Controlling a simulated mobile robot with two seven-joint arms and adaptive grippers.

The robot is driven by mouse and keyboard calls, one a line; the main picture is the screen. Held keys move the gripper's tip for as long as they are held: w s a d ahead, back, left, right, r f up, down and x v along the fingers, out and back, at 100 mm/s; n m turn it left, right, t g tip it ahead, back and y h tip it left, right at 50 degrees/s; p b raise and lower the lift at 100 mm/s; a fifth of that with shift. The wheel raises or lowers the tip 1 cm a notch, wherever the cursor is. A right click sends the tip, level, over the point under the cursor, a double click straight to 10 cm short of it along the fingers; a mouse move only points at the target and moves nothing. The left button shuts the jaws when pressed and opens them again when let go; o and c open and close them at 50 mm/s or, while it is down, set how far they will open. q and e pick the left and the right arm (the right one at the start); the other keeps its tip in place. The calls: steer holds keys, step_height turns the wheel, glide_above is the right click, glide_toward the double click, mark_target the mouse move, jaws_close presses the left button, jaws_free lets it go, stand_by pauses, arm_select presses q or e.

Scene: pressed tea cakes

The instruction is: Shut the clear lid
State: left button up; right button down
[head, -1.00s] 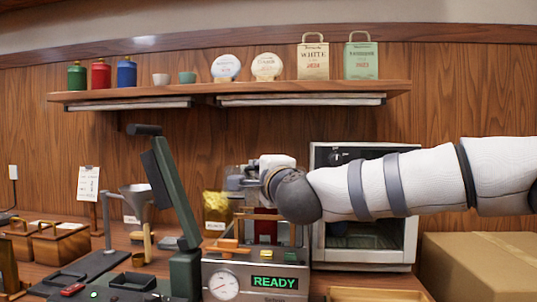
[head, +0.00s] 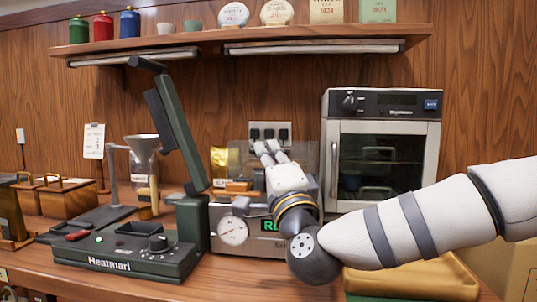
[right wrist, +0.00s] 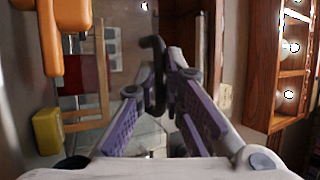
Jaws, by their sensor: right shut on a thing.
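The clear lid (head: 305,152) is a faint see-through panel standing raised above the steel machine (head: 232,232) with a gauge and a green display. My right gripper (head: 268,147) reaches over the machine's front and hides part of the display and lid. In the right wrist view its purple fingers (right wrist: 168,92) are closed on a dark hooked handle (right wrist: 156,62). How the handle joins the lid is hard to make out. My left gripper is not in view.
A dark green heat sealer (head: 130,250) with a raised arm stands left of the machine. A small oven (head: 382,105) is behind on the right. A cardboard box (head: 505,265) sits at far right. A yellow block (right wrist: 47,130) and orange parts (right wrist: 66,30) lie close by.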

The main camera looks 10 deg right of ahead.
steer(key=shift+w+d+f, duration=0.25)
steer(key=shift+f, duration=0.2)
steer(key=c, duration=2)
jaws_free()
steer(key=shift+o, duration=0.2)
steer(key=shift+w, duration=0.2)
steer(key=shift+r, duration=0.1)
steer(key=v, duration=1.2)
steer(key=shift+s+r, duration=0.15)
steer(key=shift+r, duration=0.05)
steer(key=shift+a, duration=0.1)
